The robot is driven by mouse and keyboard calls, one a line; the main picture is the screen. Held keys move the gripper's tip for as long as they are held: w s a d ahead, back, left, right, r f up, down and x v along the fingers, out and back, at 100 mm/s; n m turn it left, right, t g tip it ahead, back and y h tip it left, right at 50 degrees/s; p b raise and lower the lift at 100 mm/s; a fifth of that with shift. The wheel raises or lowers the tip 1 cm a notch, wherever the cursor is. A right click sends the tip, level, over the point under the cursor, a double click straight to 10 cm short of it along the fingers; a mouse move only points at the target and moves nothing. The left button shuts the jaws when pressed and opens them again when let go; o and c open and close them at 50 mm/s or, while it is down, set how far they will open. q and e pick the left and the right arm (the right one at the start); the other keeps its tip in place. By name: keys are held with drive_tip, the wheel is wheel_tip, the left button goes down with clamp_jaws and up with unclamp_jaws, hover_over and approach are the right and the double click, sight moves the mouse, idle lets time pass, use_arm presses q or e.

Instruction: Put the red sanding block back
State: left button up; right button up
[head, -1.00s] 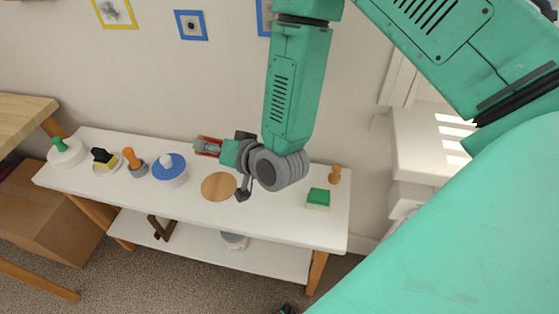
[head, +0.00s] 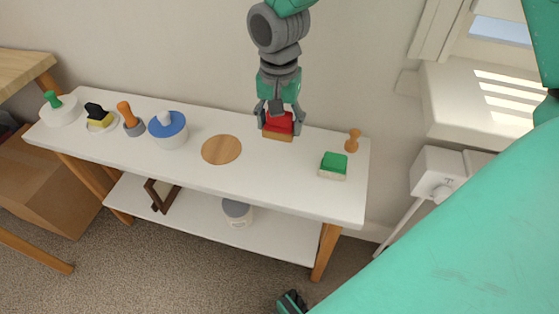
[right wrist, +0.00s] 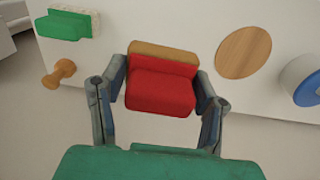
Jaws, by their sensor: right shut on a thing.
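The red sanding block (head: 278,124), red on top with a tan base, is between the fingers of my right gripper (head: 279,113) over the back of the white table, between the round wooden disc and the green block. In the right wrist view the red block (right wrist: 160,86) sits between the fingertips of the right gripper (right wrist: 160,90), which is shut on it. I cannot tell whether its base touches the tabletop. A small part of my other arm may show at the bottom edge of the head view (head: 291,303), but its fingers are not clear.
The wall stands close behind.

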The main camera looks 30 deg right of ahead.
drive_tip(key=b, duration=0.2)
hover_over(278, 162)
wheel_tip(278, 162, down, 6)
drive_tip(key=shift+a+r, duration=0.1)
drive_tip(key=shift+a, duration=0.05)
drive_tip(key=f+b, duration=0.1)
drive_tip(key=f, duration=0.3)
drive_tip(key=shift+d+b, duration=0.35)
drive_tip(key=shift+d, duration=0.05)
drive_tip(key=shift+r, duration=0.1)
drive_tip(key=shift+c, duration=0.4)
drive_tip(key=shift+a, duration=0.25)
drive_tip(key=o, duration=1.2)
drive_tip(key=shift+d+r, duration=0.1)
